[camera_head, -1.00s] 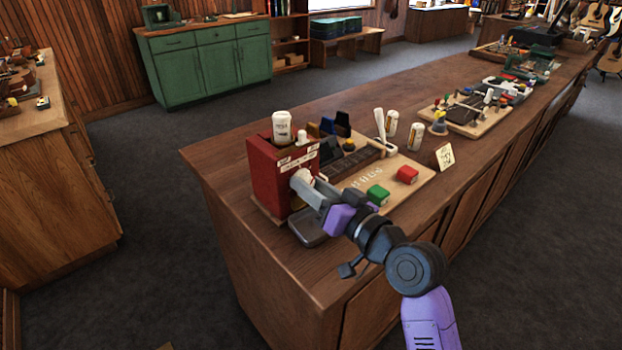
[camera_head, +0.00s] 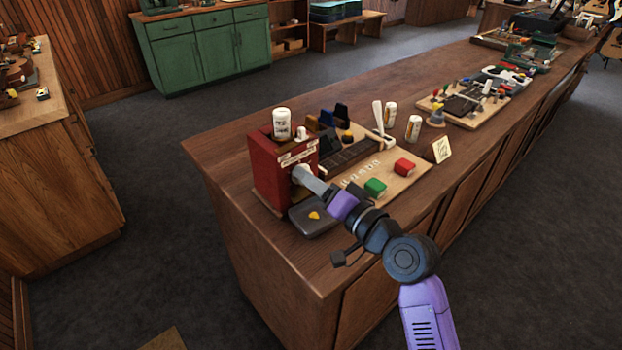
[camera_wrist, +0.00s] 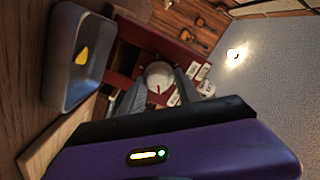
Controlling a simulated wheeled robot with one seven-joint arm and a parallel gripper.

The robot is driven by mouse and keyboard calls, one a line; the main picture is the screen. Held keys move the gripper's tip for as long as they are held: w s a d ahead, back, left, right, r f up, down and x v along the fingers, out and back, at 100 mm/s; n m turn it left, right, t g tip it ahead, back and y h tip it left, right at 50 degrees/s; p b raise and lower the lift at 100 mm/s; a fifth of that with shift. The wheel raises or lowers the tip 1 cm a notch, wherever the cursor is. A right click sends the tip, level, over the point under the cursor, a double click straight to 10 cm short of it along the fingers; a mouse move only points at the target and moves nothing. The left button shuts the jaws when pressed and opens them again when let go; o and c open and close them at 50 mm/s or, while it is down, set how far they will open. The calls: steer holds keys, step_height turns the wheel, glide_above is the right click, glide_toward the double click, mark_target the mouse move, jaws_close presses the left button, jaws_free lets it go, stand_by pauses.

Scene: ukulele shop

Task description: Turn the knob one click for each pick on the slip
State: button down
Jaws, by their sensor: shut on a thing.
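A red box (camera_head: 270,176) stands at the near left end of the counter, with white labels along its upper front edge. Its round white knob is partly hidden by my fingers in the head view and shows with a red mark in the wrist view (camera_wrist: 158,76). My gripper (camera_head: 305,176) is shut on the knob, one finger on each side. A grey tray (camera_head: 329,229) below the knob holds one yellow pick (camera_head: 314,215), which also shows in the wrist view (camera_wrist: 82,56). A cream slip (camera_head: 442,149) stands on the counter to the right; its markings are too small to read.
A white jar (camera_head: 281,123) stands on the box. Green (camera_head: 375,186) and red (camera_head: 404,166) blocks sit on the wooden board right of my gripper. Two light cans (camera_head: 413,128) stand behind them. The counter front right of the tray is bare.

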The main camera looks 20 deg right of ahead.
steer(key=shift+d+f, duration=0.15)
steer(key=shift+d, duration=0.15)
steer(key=c, duration=1.1)
jaws_free()
steer(key=shift+o, duration=0.2)
steer(key=shift+a, duration=0.1)
steer(key=shift+s, duration=0.1)
steer(key=b+v, duration=0.1)
steer(key=v, duration=0.6)
steer(key=shift+s, duration=0.25)
